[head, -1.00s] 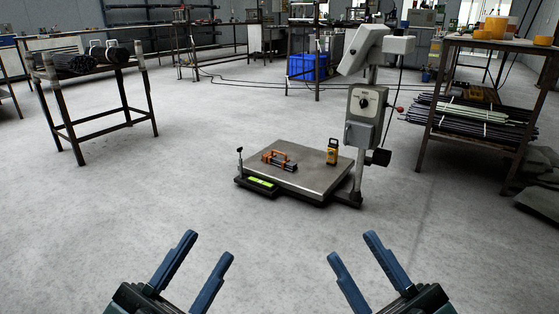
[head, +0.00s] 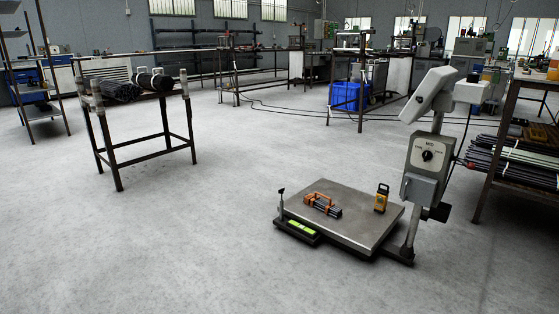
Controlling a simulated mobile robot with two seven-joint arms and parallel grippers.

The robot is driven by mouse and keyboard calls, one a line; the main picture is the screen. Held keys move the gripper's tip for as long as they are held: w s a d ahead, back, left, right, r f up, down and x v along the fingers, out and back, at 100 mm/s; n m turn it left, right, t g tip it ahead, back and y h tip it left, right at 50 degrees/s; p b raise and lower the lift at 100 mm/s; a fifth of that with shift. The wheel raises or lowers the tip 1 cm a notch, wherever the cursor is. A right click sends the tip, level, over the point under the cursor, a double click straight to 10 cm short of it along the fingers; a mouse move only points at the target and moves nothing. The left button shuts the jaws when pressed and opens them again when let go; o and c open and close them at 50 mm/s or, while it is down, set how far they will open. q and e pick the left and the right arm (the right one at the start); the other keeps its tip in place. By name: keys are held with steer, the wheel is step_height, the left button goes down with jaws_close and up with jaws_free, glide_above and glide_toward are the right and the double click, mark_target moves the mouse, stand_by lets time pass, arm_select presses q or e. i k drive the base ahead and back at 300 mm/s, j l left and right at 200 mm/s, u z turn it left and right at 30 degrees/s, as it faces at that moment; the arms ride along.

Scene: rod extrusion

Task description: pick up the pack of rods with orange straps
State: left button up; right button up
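The pack of rods with orange straps (head: 323,205) lies on the steel platform of a floor scale (head: 345,222), right of the picture's middle in the head view. It is a short bundle of dark rods with an orange handle and straps. Nothing is holding it. Neither of my grippers is in the head view now.
A yellow-and-black device (head: 381,198) stands on the platform near its right side. The scale's grey column (head: 426,165) rises at the right. A table (head: 140,90) with black bundles stands at the left, a rod shelf (head: 515,160) at the right. Floor (head: 150,250) in front is clear.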

mark_target(311, 200)
steer(key=i+j+u, duration=0.15)
steer(key=i, duration=0.6)
steer(key=i+j+u, duration=0.1)
steer(key=i, duration=0.65)
steer(key=i+z, duration=0.3)
steer(key=z, duration=0.15)
steer(key=i+j+z, duration=0.25)
steer(key=z, duration=0.25)
steer(key=i+j+z, duration=0.3)
steer(key=z, duration=0.15)
steer(key=i+j+z, duration=0.2)
steer(key=j+z, duration=0.25)
steer(key=i+j+z, duration=0.15)
steer(key=j+z, duration=0.3)
steer(key=i+j+z, duration=0.7)
steer(key=k+l, duration=0.05)
steer(key=k, duration=0.05)
